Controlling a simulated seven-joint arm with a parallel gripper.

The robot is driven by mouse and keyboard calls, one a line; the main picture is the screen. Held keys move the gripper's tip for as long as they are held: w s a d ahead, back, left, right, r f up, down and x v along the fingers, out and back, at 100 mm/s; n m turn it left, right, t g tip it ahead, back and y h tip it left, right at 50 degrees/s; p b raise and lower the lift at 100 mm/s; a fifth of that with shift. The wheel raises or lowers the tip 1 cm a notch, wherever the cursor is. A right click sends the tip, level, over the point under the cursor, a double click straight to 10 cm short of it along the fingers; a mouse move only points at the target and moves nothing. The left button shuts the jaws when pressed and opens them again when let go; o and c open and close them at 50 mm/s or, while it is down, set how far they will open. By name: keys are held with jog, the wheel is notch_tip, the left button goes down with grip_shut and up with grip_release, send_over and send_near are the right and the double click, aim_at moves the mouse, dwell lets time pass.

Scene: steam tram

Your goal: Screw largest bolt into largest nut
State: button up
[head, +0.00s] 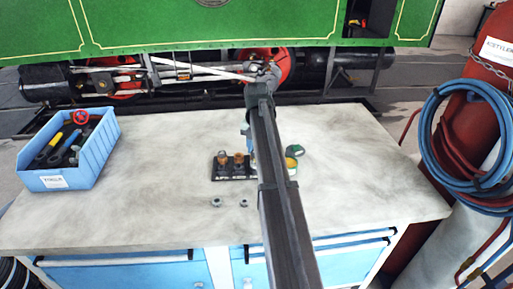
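A small black holder (235,176) stands on the worktop near its middle, with brownish bolts (222,158) upright in it. A second bolt (239,160) stands to the right of the first. Two grey nuts lie in front of the holder, a left nut (215,203) and a right nut (243,203). The left nut looks slightly larger. My arm crosses the worktop and hides the holder's right end. My gripper is mostly hidden behind the arm, with a bluish part showing at its left edge just above the holder. Its fingers and anything between them cannot be made out.
A blue bin (70,178) of tools stands at the left of the worktop (130,220). Small round green and yellow items (291,164) lie right of my arm. A green steam tram (200,30) is behind. A red cylinder with hoses (470,150) stands right.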

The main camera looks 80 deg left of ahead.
jog(key=shift+f, duration=1.15)
dwell(1.9)
jog(key=o, duration=0.5)
jog(key=c, duration=0.6)
jog(key=m, duration=0.3)
jog(key=shift+m, duration=1.5)
jog(key=shift+m, duration=0.7)
jog(key=m, duration=0.4)
jog(key=shift+w+d+f+m, duration=0.1)
jog(key=shift+m, duration=0.2)
